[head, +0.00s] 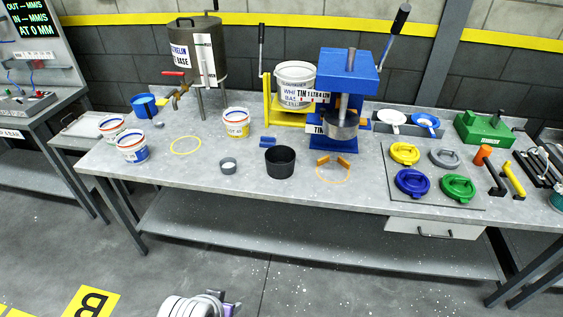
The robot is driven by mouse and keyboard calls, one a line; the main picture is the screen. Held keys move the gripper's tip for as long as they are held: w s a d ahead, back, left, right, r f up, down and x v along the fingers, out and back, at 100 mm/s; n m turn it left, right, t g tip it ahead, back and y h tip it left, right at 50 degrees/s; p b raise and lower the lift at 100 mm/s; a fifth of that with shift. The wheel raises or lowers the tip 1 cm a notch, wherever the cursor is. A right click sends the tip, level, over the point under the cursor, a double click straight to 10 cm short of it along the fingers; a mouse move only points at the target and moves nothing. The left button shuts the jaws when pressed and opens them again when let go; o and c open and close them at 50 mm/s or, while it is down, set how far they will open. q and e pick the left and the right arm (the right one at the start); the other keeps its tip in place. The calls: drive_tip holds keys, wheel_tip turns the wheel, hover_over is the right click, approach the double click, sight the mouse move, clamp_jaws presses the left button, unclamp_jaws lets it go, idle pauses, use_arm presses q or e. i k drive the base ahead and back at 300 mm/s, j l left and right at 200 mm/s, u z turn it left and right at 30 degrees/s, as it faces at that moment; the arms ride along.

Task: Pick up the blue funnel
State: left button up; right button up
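The blue funnel (426,121) is at the back right of the workbench, just right of the blue press. It shows as a blue rim with a pale inside. A white funnel (390,117) sits beside it on the left, and both seem to rest in a low holder. A white and grey part of my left arm, with purple bits, shows at the bottom edge, well below and left of the funnel. Its fingertips cannot be made out. My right gripper is not in view.
The blue press (345,85) with a raised lever stands left of the funnels. A green box (484,128) stands to their right. Coloured lids (404,153) lie on a mat in front. Several pails, a black cup (280,161) and a dispensing tank (197,55) occupy the left and middle.

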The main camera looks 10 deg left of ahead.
sight(428, 121)
drive_tip(key=i+l, duration=0.5)
drive_tip(key=i, duration=0.15)
drive_tip(key=i+l, duration=1.05)
drive_tip(key=i, duration=0.2)
drive_tip(key=l+z, duration=0.05)
